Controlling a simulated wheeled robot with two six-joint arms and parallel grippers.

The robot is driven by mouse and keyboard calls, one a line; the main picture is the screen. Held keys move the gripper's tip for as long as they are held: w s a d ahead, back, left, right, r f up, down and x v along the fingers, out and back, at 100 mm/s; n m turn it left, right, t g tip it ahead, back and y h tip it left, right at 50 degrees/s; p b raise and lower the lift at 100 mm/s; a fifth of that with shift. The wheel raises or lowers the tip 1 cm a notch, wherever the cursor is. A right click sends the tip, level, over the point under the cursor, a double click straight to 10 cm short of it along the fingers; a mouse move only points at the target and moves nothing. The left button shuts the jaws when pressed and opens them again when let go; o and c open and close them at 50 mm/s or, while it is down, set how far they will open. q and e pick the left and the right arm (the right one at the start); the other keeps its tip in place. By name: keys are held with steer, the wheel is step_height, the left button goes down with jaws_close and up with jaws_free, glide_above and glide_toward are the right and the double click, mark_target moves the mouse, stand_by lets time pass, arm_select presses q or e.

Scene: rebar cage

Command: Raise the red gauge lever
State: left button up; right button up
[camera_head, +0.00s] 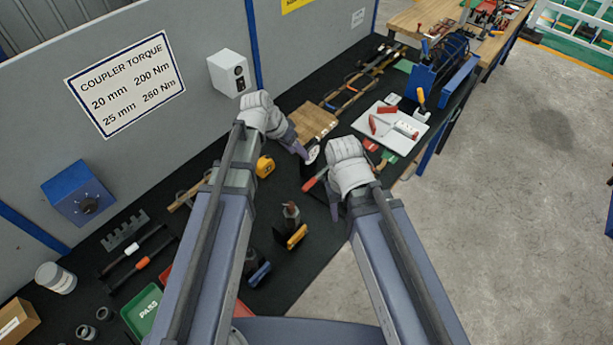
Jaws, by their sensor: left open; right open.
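A small red handle (312,182), which looks like the gauge lever, sticks out to the left of my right gripper; its far end is hidden behind the gripper. A small round white dial (314,154) with a dark mark shows just above it, beside my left gripper's fingers. My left gripper (302,151) is open, its dark fingers pointing right and down close to the dial. My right gripper (334,205) is open, its fingers pointing down just right of the red handle. Whether either gripper touches the lever I cannot tell.
A yellow tape measure (265,166) and a wooden block (314,121) lie near my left arm. A white board (390,128) with red-handled tools lies beyond my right gripper. A black-and-yellow clamp-like tool (296,237) stands between my arms. Concrete floor (510,230) is clear at right.

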arm_select(q)
steer(key=s+f+b, duration=0.1)
steer(key=b, duration=0.8)
glide_toward(309, 183)
steer(key=shift+w+d+f, duration=0.1)
steer(key=shift+w+f, duration=0.05)
steer(key=shift+f, duration=0.3)
arm_select(e)
step_height(309, 183, down, 9)
steer(key=shift+s, duration=0.4)
steer(key=shift+f, duration=0.1)
arm_select(q)
steer(key=b+x, duration=0.7)
steer(key=x, duration=0.1)
steer(key=shift+r, duration=0.1)
arm_select(e)
step_height(309, 183, down, 7)
arm_select(q)
jaws_close()
